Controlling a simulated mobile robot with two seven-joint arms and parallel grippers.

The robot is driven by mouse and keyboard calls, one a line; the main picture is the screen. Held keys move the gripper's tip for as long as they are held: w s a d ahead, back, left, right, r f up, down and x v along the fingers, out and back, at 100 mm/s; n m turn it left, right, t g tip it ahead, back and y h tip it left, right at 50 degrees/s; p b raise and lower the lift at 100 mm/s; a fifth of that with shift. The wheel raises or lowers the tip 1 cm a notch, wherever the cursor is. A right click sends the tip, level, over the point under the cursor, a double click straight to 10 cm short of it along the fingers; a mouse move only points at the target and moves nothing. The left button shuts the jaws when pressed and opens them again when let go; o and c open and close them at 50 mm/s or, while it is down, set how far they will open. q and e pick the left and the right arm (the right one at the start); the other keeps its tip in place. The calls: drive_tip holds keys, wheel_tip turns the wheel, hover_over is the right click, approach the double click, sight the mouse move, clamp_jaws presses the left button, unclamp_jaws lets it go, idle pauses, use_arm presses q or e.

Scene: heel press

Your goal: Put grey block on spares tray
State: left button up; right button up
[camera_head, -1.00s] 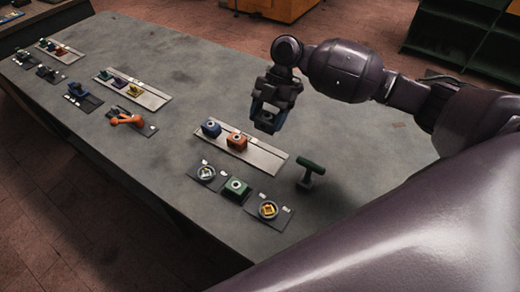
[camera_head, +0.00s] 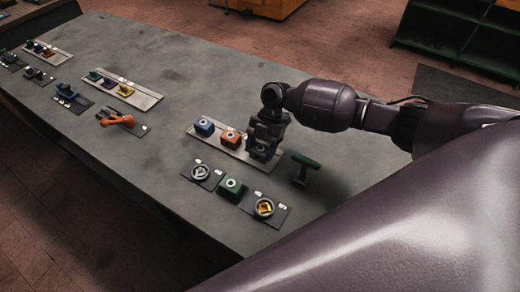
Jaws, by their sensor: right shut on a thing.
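My right gripper (camera_head: 264,142) is shut on the grey block (camera_head: 259,152), whose face with a round mark shows between and below the fingers. It holds the block at the right part of a long pale tray (camera_head: 222,143). Whether the block touches the tray cannot be told. A blue block (camera_head: 204,127) and an orange block (camera_head: 229,138) stand on the same tray, left of the gripper. The tray's labels are too small to read, so I cannot confirm that it is the spares tray. My left gripper is not in view.
A green T-shaped handle (camera_head: 304,167) stands right of the tray. In front are a grey wheel (camera_head: 200,172), a green block (camera_head: 232,187) and a wheel with a yellow centre (camera_head: 264,207). An orange lever (camera_head: 117,119) and other trays lie further left. The table's back is clear.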

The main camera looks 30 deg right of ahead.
drive_tip(key=shift+f, duration=0.4)
drive_tip(key=o, duration=1.1)
drive_tip(key=shift+r, duration=0.1)
drive_tip(key=v, duration=1.2)
drive_tip(key=shift+r+b, duration=0.1)
drive_tip(key=shift+b, duration=0.25)
